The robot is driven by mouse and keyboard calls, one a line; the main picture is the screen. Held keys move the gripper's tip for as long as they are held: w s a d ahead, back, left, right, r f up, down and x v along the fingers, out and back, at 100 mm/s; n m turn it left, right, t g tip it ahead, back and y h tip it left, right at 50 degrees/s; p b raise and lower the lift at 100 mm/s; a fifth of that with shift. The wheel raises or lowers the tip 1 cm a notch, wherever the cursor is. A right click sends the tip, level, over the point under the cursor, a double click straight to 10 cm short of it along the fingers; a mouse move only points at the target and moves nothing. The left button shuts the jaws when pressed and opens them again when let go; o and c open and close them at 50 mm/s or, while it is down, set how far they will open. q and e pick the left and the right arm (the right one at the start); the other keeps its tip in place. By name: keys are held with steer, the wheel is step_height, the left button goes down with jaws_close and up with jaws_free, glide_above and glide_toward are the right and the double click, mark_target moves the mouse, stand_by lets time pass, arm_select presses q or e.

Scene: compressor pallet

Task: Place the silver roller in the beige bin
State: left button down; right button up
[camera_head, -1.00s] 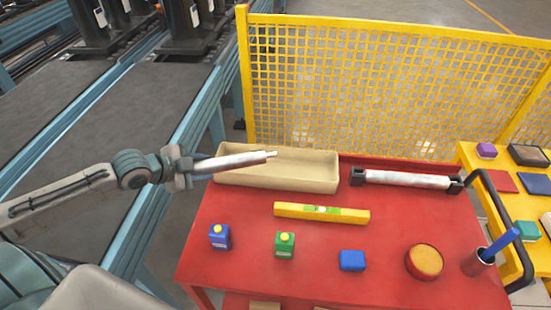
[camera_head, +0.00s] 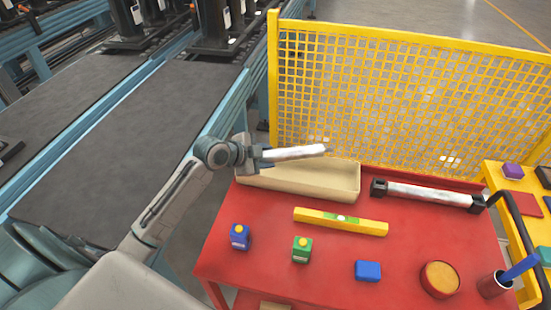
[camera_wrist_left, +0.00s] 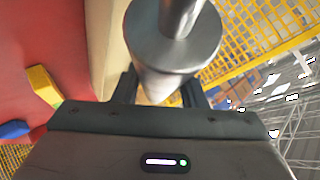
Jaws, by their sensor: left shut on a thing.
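My left gripper (camera_head: 262,154) is shut on the silver roller (camera_head: 297,152) near one end. The roller points to the right, roughly level, above the back edge of the beige bin (camera_head: 345,188). In the left wrist view the roller's round metal end (camera_wrist_left: 172,40) fills the top middle, between the fingers (camera_wrist_left: 160,90). The beige bin is a long, shallow tray at the back left of the red table (camera_head: 290,260), and its left end is partly behind my gripper. My right gripper is not in view.
A second silver roller rests in a black holder (camera_head: 379,189) right of the bin. A yellow level (camera_head: 310,216) lies before the bin. A yellow mesh fence (camera_head: 400,100) rises behind.

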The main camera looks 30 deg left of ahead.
mark_target(270, 152)
arm_select(q)
steer(key=shift+w+d+r+p, duration=0.1)
steer(key=shift+w+d+p, duration=0.05)
steer(key=shift+w+d, duration=0.35)
steer(key=shift+w+d+p, duration=0.15)
steer(key=shift+w+d, duration=0.1)
steer(key=shift+w, duration=0.3)
steer(key=shift+w+d+f, duration=0.25)
steer(key=shift+w, duration=0.1)
step_height(270, 152, down, 3)
steer(key=shift+f+p, duration=0.15)
steer(key=shift+p, duration=0.7)
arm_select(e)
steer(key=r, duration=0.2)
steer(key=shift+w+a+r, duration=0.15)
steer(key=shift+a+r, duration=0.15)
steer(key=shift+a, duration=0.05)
arm_select(q)
steer(key=shift+f, duration=0.1)
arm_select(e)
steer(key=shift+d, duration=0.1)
arm_select(q)
steer(key=c, duration=1.2)
jaws_free()
steer(key=shift+o, duration=0.2)
steer(key=shift+s, duration=0.1)
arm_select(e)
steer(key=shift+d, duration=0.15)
arm_select(q)
steer(key=shift+a, duration=0.1)
